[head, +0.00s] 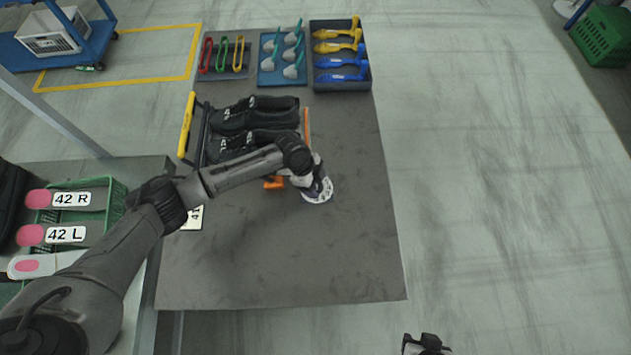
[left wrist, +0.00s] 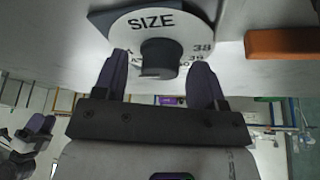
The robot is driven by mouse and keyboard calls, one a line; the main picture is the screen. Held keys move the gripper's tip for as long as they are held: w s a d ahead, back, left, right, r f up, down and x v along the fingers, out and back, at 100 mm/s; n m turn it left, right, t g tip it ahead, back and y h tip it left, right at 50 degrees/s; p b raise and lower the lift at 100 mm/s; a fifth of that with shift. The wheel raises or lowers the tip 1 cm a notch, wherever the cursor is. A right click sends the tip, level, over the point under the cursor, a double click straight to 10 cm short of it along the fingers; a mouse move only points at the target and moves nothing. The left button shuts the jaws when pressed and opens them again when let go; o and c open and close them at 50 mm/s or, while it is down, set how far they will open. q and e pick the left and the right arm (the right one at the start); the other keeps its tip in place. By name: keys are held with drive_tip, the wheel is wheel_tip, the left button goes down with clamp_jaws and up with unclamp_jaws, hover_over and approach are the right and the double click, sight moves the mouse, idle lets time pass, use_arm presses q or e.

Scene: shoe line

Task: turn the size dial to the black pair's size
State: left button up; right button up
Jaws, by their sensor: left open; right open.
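The size dial (head: 318,196) is a white disc on the grey table, largely covered by my left gripper (head: 314,182) in the head view. In the left wrist view the dial (left wrist: 196,27) shows "SIZE" and 38, with other numbers partly hidden. Its black knob (left wrist: 160,56) stands between the two open fingers of my left gripper (left wrist: 160,65); I cannot tell if they touch it. The black pair (head: 254,115) lies in a rack behind my left arm; no size on the shoes is readable. My right gripper (head: 428,342) is at the bottom edge, away from the table.
An orange block (left wrist: 282,43) is beside the dial. A card (head: 192,217) reading 41 lies partly under my left arm. Tools fill trays at the table's back, including a dark tray (head: 342,86). A green crate (head: 117,205) with 42 R and 42 L inserts stands left. The table's front is clear.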

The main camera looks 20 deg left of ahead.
use_arm(q)
drive_tip(key=c, duration=0.9)
drive_tip(key=shift+r+n+p, duration=0.15)
drive_tip(key=shift+n+p, duration=0.25)
drive_tip(key=shift+p, duration=0.3)
drive_tip(key=n+t+p, duration=0.1)
drive_tip(key=n+p, duration=0.3)
drive_tip(key=p, duration=0.1)
drive_tip(key=n+t+y+p, duration=0.1)
drive_tip(key=n+t+p, duration=0.1)
drive_tip(key=n+p, duration=0.2)
drive_tip(key=shift+s+d+p, duration=0.15)
drive_tip(key=shift+p, duration=0.55)
drive_tip(key=shift+n+t+y+p, duration=0.4)
drive_tip(key=shift+n+y+p, duration=0.1)
drive_tip(key=shift+n+p, duration=0.6)
drive_tip(key=shift+n, duration=0.4)
